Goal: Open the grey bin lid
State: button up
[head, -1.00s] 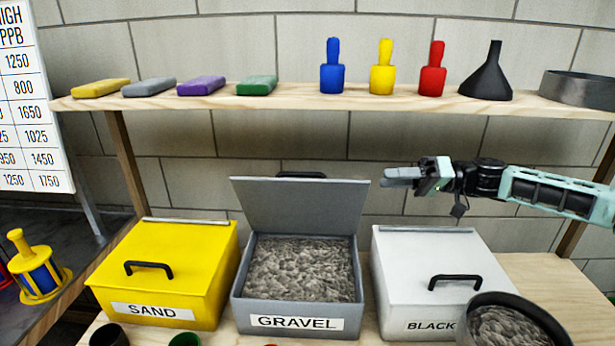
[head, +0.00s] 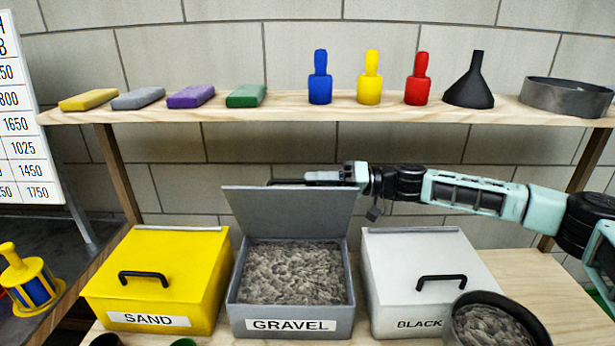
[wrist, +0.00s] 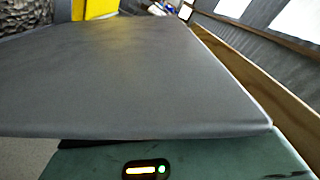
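The grey bin (head: 290,322), labelled GRAVEL, stands between the yellow and white bins. Its grey lid (head: 285,213) is raised steeply, leaning back, and grey gravel shows inside. My gripper (head: 310,177) is at the lid's upper edge, beside the dark handle, seemingly behind the lid; I cannot tell whether it touches. In the wrist view the grey lid (wrist: 140,75) fills most of the picture, with gravel at the upper left. The fingers are largely hidden there, so their opening does not show.
A yellow SAND bin (head: 165,270) is at the left and a closed white bin (head: 415,265) at the right. A round pan of gravel (head: 490,325) stands in front of the white bin. A wooden shelf (head: 370,108) with blocks, bottles and a funnel runs above my arm.

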jog(key=shift+a, duration=1.15)
grip_shut()
jog(key=shift+w, duration=0.1)
